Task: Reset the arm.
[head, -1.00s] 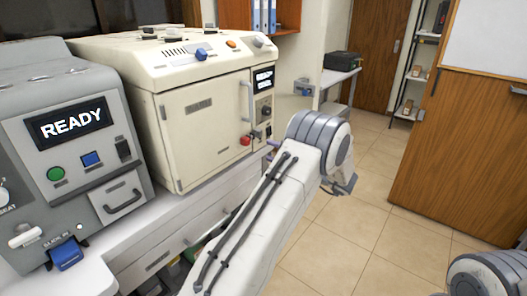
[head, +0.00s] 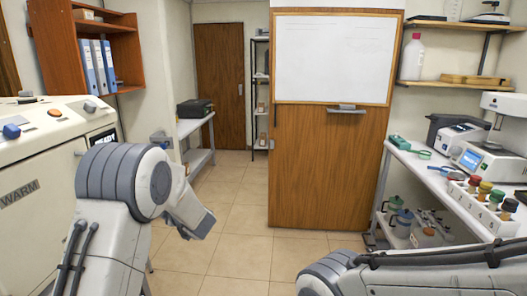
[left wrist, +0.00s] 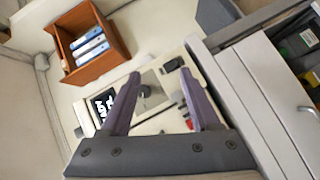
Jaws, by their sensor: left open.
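My left arm (head: 130,185) stands bent at the left of the head view, in front of the beige machine. Its gripper does not show clearly there. In the left wrist view my left gripper (left wrist: 160,74) is open, with two purple-grey fingers apart and nothing between them. Beyond the fingers are a machine's dark knob and dark display. My right arm (head: 400,272) lies across the bottom right of the head view; its gripper is not in view.
The beige machine (head: 38,165) is at the left. A side table (head: 198,124) carries a black case. At the right, a white bench (head: 425,172) holds instruments and a rack of colored-capped bottles (head: 482,205). The tiled floor (head: 225,240) between is clear.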

